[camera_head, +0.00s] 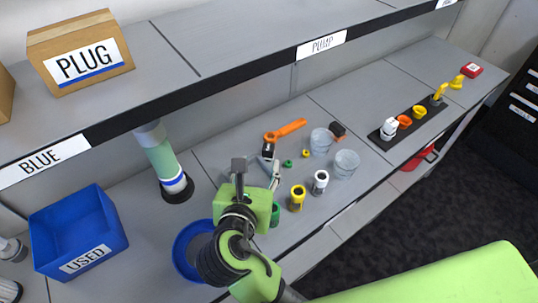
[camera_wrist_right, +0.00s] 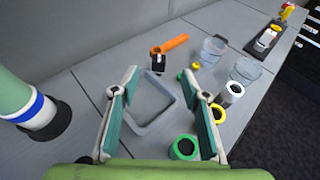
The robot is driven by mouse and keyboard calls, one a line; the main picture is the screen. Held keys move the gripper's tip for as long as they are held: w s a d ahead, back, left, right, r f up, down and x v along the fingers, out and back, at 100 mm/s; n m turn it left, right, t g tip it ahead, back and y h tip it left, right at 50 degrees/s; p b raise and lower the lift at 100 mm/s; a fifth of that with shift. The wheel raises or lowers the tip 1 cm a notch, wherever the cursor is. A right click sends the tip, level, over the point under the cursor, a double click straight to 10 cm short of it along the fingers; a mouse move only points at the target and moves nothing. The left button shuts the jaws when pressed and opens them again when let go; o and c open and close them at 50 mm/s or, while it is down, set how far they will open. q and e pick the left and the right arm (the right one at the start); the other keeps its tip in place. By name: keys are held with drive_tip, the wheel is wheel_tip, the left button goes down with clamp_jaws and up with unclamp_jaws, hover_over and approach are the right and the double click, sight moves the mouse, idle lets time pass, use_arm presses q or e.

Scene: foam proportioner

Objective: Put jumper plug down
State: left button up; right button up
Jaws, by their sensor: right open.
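My right gripper (camera_head: 257,174) hangs over the lower bench with its fingers apart. It also shows in the right wrist view (camera_wrist_right: 162,80). A grey square loop (camera_wrist_right: 157,124) lies on the bench between the fingers in that view, with nothing gripped. A small black piece with a white face (camera_wrist_right: 158,64) lies just beyond the fingertips, beside an orange wrench-like tool (camera_head: 291,130). I cannot tell which piece is the jumper plug. Yellow (camera_head: 297,198), white (camera_head: 320,182) and green (camera_head: 275,213) ringed fittings stand right of the gripper. My left gripper is out of view.
Clear cups (camera_head: 346,164) and a black strip (camera_head: 410,118) with white, orange and yellow parts stand to the right. A blue USED bin (camera_head: 76,228) and a green-white cylinder (camera_head: 165,160) are left. A PLUG box (camera_head: 80,52) sits on the overhanging shelf (camera_head: 225,45).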

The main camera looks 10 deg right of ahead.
sight(267, 151)
drive_tip(key=f, duration=0.1)
drive_tip(key=f+b, duration=0.2)
drive_tip(key=shift+w+d+f, duration=0.1)
drive_tip(key=shift+w+f, duration=0.1)
drive_tip(key=shift+w, duration=0.05)
drive_tip(key=x, duration=1.3)
drive_tip(key=shift+w+f, duration=0.1)
drive_tip(key=shift+w, duration=0.25)
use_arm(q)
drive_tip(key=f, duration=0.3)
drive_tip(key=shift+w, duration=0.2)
use_arm(e)
clamp_jaws()
